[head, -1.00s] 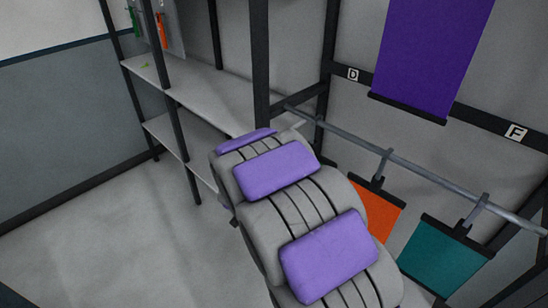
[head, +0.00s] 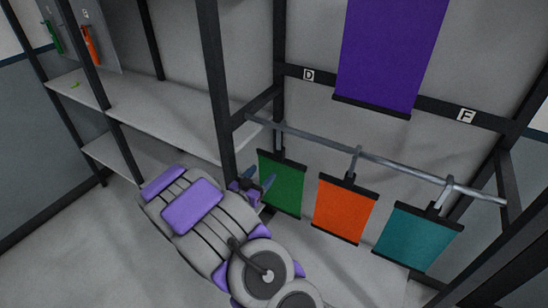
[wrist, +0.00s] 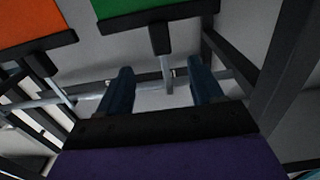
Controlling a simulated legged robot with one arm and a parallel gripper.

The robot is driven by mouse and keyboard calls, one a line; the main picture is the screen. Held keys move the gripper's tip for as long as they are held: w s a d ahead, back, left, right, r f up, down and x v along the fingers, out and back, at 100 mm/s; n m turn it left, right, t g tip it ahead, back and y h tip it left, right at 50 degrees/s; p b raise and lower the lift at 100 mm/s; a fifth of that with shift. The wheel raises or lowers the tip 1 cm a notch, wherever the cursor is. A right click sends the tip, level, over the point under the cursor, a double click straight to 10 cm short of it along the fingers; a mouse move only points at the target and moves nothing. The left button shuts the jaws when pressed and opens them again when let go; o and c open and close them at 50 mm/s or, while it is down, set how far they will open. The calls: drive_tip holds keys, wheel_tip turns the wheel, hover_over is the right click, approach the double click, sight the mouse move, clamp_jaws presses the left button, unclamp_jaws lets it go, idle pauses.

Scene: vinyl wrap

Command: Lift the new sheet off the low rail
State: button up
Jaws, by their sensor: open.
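Three sheets hang by hooks from the low rail (head: 400,167): a green sheet (head: 282,186), an orange sheet (head: 343,212) and a teal sheet (head: 415,238). Each has a black bar at top and bottom. The frames do not mark which is the new one. My gripper (head: 258,178) is open, by the left edge of the green sheet. The wrist view looks upside down. There, the green sheet's hook (wrist: 167,75) appears between my two dark blue fingers (wrist: 161,72), beyond them or level with them; I cannot tell. The orange sheet (wrist: 30,22) is at left.
A large purple sheet (head: 388,55) hangs above the rail, between labels D (head: 308,75) and F (head: 466,115). A dark upright post (head: 213,80) stands left of the rail. Shelves (head: 170,120) are further left. Floor is clear at lower left.

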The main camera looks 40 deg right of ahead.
sight(282, 147)
drive_tip(key=b+x, duration=0.2)
drive_tip(key=x, duration=1.3)
drive_tip(key=shift+w+d, duration=0.15)
drive_tip(key=shift+c, duration=0.5)
drive_tip(key=c, duration=1.1)
drive_tip(key=shift+r, duration=0.15)
drive_tip(key=shift+r+p, duration=0.4)
drive_tip(key=shift+r, duration=0.6)
